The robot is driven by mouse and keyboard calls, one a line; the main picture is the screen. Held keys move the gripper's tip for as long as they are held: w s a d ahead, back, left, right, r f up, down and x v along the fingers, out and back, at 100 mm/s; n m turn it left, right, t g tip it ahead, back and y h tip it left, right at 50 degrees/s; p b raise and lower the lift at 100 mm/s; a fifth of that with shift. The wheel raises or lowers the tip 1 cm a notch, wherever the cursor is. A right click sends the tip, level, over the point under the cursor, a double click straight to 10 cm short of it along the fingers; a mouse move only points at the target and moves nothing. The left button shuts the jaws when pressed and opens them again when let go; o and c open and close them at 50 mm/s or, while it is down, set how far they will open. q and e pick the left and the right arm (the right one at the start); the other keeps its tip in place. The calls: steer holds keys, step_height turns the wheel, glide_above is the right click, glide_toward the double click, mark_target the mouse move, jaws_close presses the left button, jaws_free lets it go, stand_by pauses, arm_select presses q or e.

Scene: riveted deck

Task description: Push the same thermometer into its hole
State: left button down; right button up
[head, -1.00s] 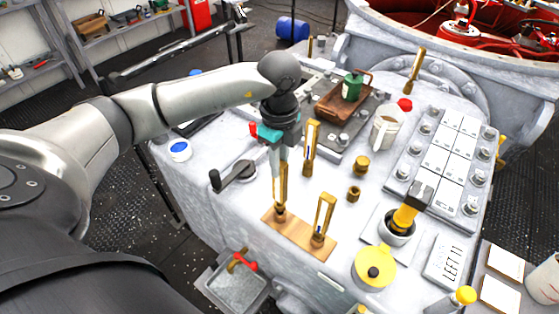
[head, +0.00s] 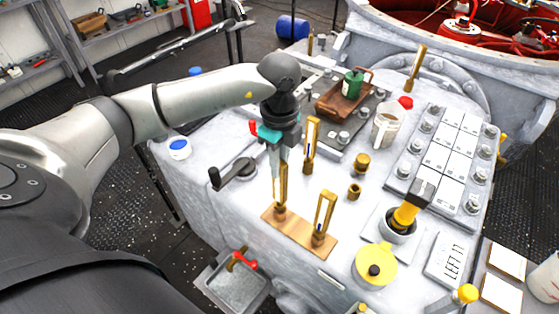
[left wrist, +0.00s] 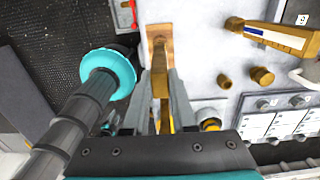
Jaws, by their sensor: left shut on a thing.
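My left gripper (head: 279,158) is shut on a brass-cased thermometer (head: 281,187), gripping its upper part from above. The thermometer is upright over the left end of a wooden board (head: 299,236). Its foot meets a round brass fitting there; how deep it sits in the hole cannot be told. A second brass thermometer (head: 325,216) stands upright at the board's right end. In the left wrist view the held thermometer (left wrist: 160,80) runs between the fingers (left wrist: 160,105), with the board (left wrist: 158,35) beyond. My right gripper is not in view.
Another brass thermometer (head: 311,148) stands behind the gripper. A black crank handle (head: 232,174) is left of the held thermometer. Two brass fittings (head: 361,164), a cup with a yellow-handled tool (head: 397,228) and a yellow disc (head: 375,267) are to the right. A grey tray (head: 238,288) hangs in front.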

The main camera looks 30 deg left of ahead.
arm_select(q)
steer(key=shift+f+b, duration=0.35)
steer(key=shift+f, duration=0.2)
steer(key=c, duration=0.7)
jaws_free()
steer(key=shift+o, duration=0.2)
step_height(320, 180, up, 15)
steer(key=p, duration=0.2)
steer(key=shift+r, duration=0.15)
